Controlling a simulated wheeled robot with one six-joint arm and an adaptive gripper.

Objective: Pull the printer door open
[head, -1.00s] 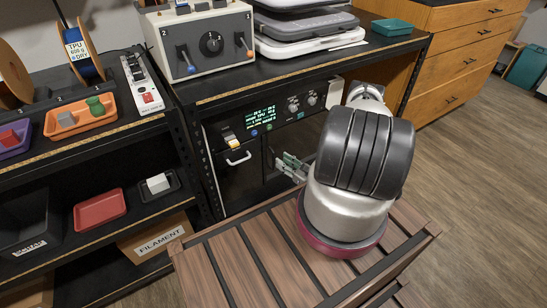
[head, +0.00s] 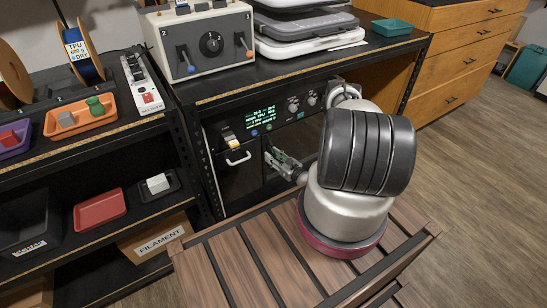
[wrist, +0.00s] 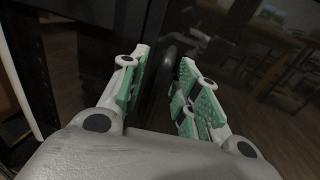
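The printer (head: 238,185) is a black unit on the shelf below the worktop, with a lit display and knobs along its top. Its dark door looks shut, and my arm hides much of it in the head view. My gripper (head: 277,160) is close to the printer's front, right of the white-handled panel. In the wrist view my gripper (wrist: 163,62) has its green-padded fingers apart. A dark curved handle (wrist: 170,52) shows between and just beyond the fingertips. I cannot tell whether either finger touches it.
A white handle (head: 238,158) is on the small panel to the left. A black shelf post (head: 197,150) stands left of the printer. A slatted wooden surface (head: 240,265) lies in front, below my arm. A control box (head: 205,45) and stacked trays (head: 305,25) are above.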

